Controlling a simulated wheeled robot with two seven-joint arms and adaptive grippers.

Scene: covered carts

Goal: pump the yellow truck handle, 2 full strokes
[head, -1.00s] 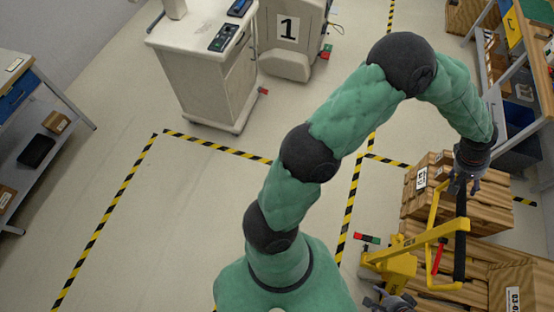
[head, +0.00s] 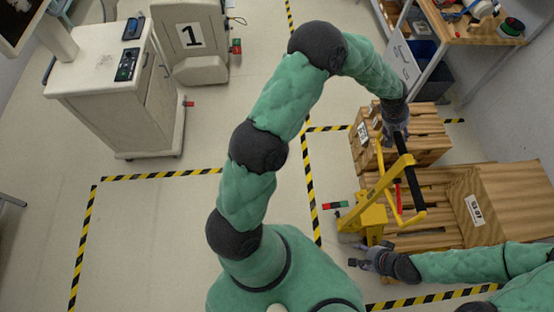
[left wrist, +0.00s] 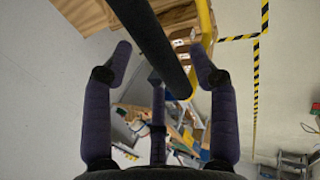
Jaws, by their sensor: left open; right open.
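The yellow truck (head: 368,220) stands low at the right in the head view. Its yellow handle (head: 388,180) rises from it and carries a long black grip bar (head: 409,183). My left gripper (head: 396,132) is at the far end of that bar. In the left wrist view the open fingers of my left gripper (left wrist: 161,62) lie on either side of the black bar (left wrist: 152,42), with gaps to both; I cannot tell how deep the bar sits. My right gripper (head: 364,259) is open and empty beside the truck's near side.
A wooden pallet (head: 440,225) with a labelled crate (head: 485,208) lies right of the truck, and more wooden crates (head: 430,133) stand behind it. A workbench (head: 470,35) is at the back right. A white cart (head: 115,90) stands at the left.

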